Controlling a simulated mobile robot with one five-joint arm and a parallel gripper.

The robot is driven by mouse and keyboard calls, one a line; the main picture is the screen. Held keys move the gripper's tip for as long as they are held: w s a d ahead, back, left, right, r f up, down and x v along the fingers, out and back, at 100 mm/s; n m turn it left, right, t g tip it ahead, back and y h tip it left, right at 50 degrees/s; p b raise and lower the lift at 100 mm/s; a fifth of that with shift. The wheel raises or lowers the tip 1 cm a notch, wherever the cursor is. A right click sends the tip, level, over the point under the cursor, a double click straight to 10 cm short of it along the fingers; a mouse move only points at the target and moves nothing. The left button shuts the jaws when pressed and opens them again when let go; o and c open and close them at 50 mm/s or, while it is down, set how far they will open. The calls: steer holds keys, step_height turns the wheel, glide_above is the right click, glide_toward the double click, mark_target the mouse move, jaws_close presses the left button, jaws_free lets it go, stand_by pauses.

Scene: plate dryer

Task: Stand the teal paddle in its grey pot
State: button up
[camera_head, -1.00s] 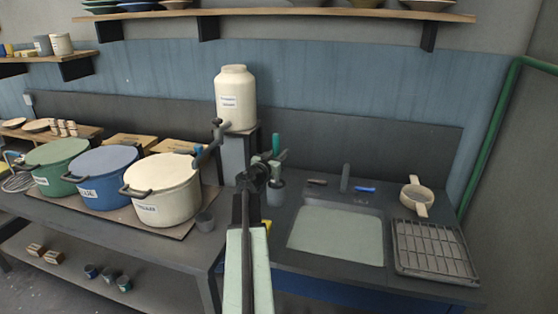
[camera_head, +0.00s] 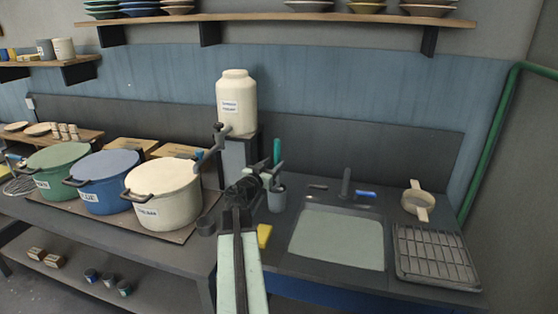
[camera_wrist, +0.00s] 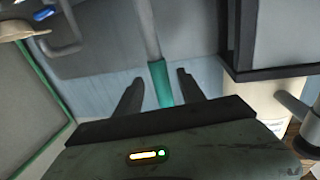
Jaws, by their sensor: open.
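The teal paddle (camera_head: 277,150) stands upright behind my gripper (camera_head: 276,170) in the head view. The grey pot (camera_head: 277,199) is directly below it on the counter, just left of the sink. My gripper is open. In the wrist view, the paddle's teal handle (camera_wrist: 161,83) lies between the two spread fingers of my gripper (camera_wrist: 157,88), with visible gaps on both sides. A thin grey shaft continues from the handle to the picture's top edge. Its lower end is hidden in the head view, so I cannot tell how deep it sits in the pot.
A cream jar (camera_head: 236,103) with a tap stands on a block close left of my gripper. A cream pot (camera_head: 163,197) is further left. The sink (camera_head: 338,240), its tap (camera_head: 346,184) and a drying rack (camera_head: 433,252) are to the right. A yellow item (camera_head: 264,236) lies near the front edge.

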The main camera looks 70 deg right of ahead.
steer(key=a, duration=0.5)
steer(key=shift+w+a, duration=0.35)
steer(key=shift+w, duration=0.05)
